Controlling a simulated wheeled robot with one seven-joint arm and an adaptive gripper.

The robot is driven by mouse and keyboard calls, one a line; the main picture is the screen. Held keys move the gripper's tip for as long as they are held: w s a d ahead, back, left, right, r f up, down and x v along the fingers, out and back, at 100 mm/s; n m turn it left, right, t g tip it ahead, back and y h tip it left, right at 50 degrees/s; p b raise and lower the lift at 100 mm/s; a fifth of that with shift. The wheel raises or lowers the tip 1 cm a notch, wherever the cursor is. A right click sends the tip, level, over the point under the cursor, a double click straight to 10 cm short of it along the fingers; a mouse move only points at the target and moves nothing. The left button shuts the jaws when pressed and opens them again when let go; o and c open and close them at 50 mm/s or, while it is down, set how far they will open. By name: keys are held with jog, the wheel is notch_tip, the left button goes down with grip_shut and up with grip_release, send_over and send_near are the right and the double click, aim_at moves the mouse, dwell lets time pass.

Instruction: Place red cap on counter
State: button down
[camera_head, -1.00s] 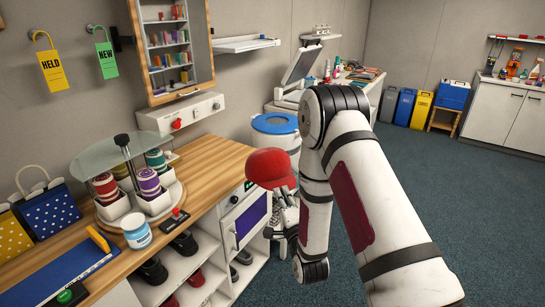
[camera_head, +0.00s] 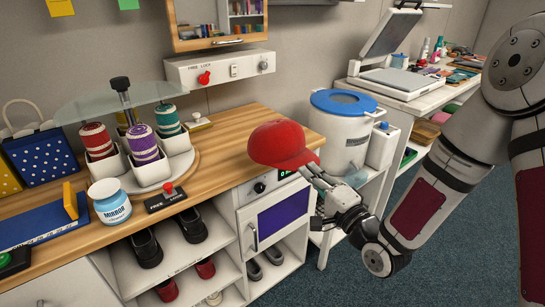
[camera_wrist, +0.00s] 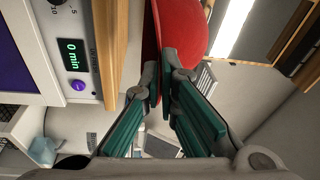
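The red cap (camera_head: 280,142) is pinched by its brim in my gripper (camera_head: 318,182). In the head view it overlaps the right end of the wooden counter (camera_head: 232,130), just above the oven front. I cannot tell whether it touches the counter. In the wrist view the cap (camera_wrist: 185,30) is at the top, with the green-padded fingers of my gripper (camera_wrist: 165,72) closing on its edge. The counter's wooden edge (camera_wrist: 109,50) runs close beside the cap on the left. Much of the brim is hidden by the fingers.
The oven (camera_head: 275,215) is under the right end. A white bin with a blue lid (camera_head: 343,105) stands right of the counter. Wood behind the cap is bare.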

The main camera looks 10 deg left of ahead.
aim_at(302, 151)
jog(key=a, duration=0.1)
jog(key=s+a+n+g+y+b, duration=0.1)
jog(key=s+a+f+g+y+b, duration=0.1)
jog(key=shift+a+n, duration=0.25)
jog(key=shift+n, duration=0.05)
jog(key=shift+a, duration=0.15)
jog(key=w+f+b, duration=0.1)
jog(key=w+f, duration=0.1)
jog(key=w, duration=0.5)
jog(key=w+f+b, duration=0.1)
jog(key=w+f, duration=0.2)
jog(key=w, duration=0.5)
jog(key=shift+w+b, duration=0.2)
jog(key=shift+b, duration=0.1)
jog(key=shift+a, duration=0.1)
jog(key=shift+f, duration=0.2)
jog(key=c, duration=1.8)
grip_release()
jog(key=shift+c, duration=0.2)
jog(key=shift+o, duration=0.2)
jog(key=shift+r, duration=0.1)
